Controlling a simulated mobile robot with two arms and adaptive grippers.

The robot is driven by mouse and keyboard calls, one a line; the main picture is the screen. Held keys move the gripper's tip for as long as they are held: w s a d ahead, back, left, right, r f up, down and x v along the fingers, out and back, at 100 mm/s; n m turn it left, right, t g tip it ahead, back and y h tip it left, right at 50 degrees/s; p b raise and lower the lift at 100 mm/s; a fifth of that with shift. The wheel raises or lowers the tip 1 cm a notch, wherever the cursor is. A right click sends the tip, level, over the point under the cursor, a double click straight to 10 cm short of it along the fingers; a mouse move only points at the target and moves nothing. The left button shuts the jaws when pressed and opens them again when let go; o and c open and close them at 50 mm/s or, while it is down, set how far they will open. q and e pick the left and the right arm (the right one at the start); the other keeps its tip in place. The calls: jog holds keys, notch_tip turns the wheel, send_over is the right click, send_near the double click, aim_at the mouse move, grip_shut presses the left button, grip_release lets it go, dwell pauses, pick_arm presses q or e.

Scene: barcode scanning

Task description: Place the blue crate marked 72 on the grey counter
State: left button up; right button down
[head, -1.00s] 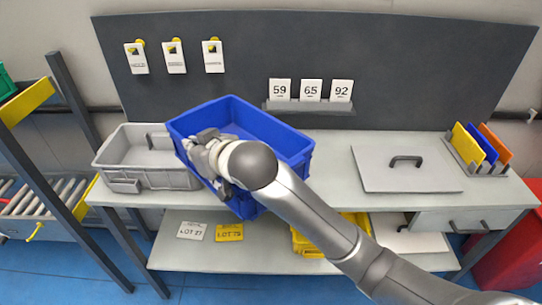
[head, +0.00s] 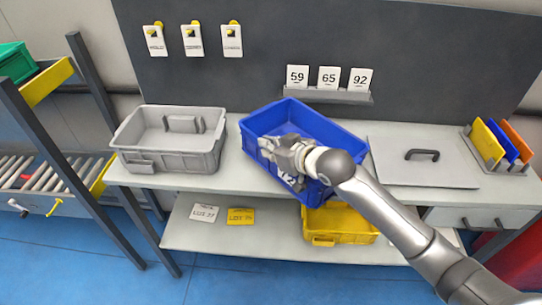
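The blue crate (head: 335,132) is empty and open-topped. It is over the grey counter (head: 235,172), right of the grey tote, with its near corner jutting past the front edge. It looks slightly tilted; I cannot tell whether its base touches the counter. A white label reading 72 (head: 288,180) shows partly on its near wall. My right gripper (head: 283,150) is at the crate's near-left wall and appears shut on its rim; the fingertips are partly hidden. My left gripper is out of view.
A grey tote (head: 150,160) stands on the counter's left. A grey lid panel (head: 395,170) with a handle lies right of the crate. A yellow crate (head: 325,238) sits on the lower shelf. Cards 59, 65 and 92 stand on a ledge (head: 325,96) behind.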

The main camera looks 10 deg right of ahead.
jog(key=f, duration=0.3)
jog(key=shift+w+d+f, duration=0.1)
jog(key=shift+d+f, duration=0.05)
jog(key=shift+d, duration=0.1)
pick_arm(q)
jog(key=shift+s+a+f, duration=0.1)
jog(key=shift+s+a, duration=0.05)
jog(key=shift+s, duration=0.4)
pick_arm(e)
jog(key=shift+f, duration=0.1)
jog(key=c, duration=1.6)
grip_release()
jog(key=shift+f, duration=0.1)
jog(key=shift+c, duration=0.2)
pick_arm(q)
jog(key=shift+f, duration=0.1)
pick_arm(e)
jog(key=v, duration=1.2)
